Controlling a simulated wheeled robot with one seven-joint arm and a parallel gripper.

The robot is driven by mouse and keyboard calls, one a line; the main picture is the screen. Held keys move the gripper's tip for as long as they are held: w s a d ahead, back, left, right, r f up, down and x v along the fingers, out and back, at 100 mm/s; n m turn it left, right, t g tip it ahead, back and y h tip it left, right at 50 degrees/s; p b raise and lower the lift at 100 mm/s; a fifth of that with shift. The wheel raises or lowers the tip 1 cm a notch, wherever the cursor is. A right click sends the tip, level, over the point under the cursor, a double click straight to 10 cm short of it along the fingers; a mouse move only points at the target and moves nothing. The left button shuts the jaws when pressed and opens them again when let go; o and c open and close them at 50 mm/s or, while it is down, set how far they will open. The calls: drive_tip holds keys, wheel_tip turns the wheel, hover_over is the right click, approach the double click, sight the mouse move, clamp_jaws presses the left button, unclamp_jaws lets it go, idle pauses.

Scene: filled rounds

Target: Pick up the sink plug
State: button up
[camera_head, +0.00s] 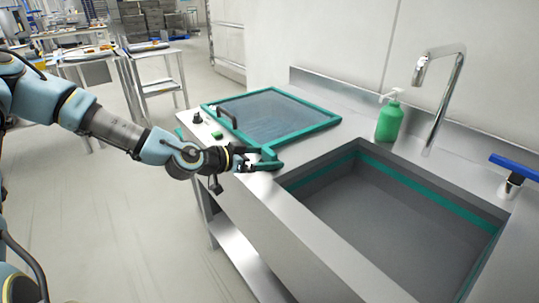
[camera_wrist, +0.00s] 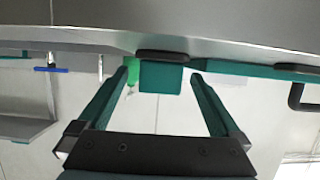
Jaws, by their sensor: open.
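The sink plug, which I take to be the small green block with a dark base, shows in the wrist view (camera_wrist: 160,79) on the counter, between my fingertips. My gripper (camera_head: 262,159) is open, with its two teal fingers reaching low over the counter, one on each side of the block. I see no firm grip on it, and cannot tell whether either finger touches it. In the head view the block and the teal fingers blend together, so the plug's outline there is unclear.
The sink basin (camera_head: 400,225) lies open to the right. A green-framed glass panel (camera_head: 272,117) with a dark handle (camera_head: 226,116) lies behind my gripper. A green soap bottle (camera_head: 389,121), a faucet (camera_head: 440,100) and a blue-handled lever (camera_head: 515,166) stand along the back.

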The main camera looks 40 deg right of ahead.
sight(269, 151)
drive_tip(key=shift+x, duration=0.95)
drive_tip(key=shift+f, duration=0.1)
drive_tip(key=c, duration=1.5)
wheel_tip(269, 151, up, 10)
drive_tip(key=shift+b, duration=1.15)
drive_tip(key=shift+a, duration=0.1)
